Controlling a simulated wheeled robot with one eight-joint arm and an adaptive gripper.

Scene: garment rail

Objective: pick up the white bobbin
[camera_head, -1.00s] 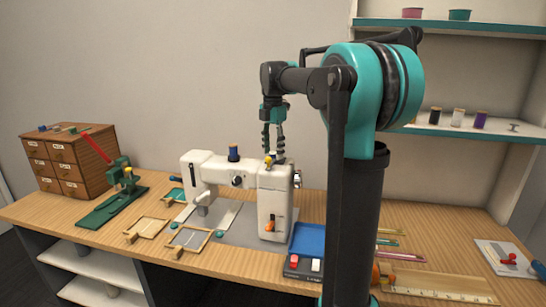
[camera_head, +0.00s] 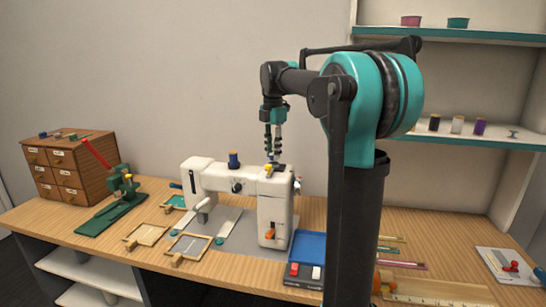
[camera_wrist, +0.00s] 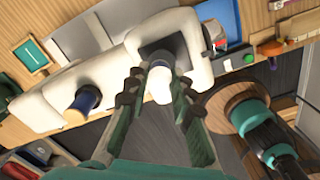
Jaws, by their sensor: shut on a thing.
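My gripper (camera_head: 273,152) is over the right end of the white sewing machine (camera_head: 272,205), fingers pointing down. In the wrist view my gripper (camera_wrist: 160,90) has its two dark fingertips closed in on a small pale white piece, which I take to be the white bobbin (camera_wrist: 158,88). The fingers hide the sides of the bobbin. In the head view the bobbin is too small to make out.
A blue spool (camera_head: 233,160) stands on the machine's top, left of my gripper. A blue tray (camera_head: 309,246) lies right of the machine. Wooden frames (camera_head: 188,246), a green press (camera_head: 115,205) and a drawer cabinet (camera_head: 70,170) are to the left. Shelves (camera_head: 480,133) hold several spools.

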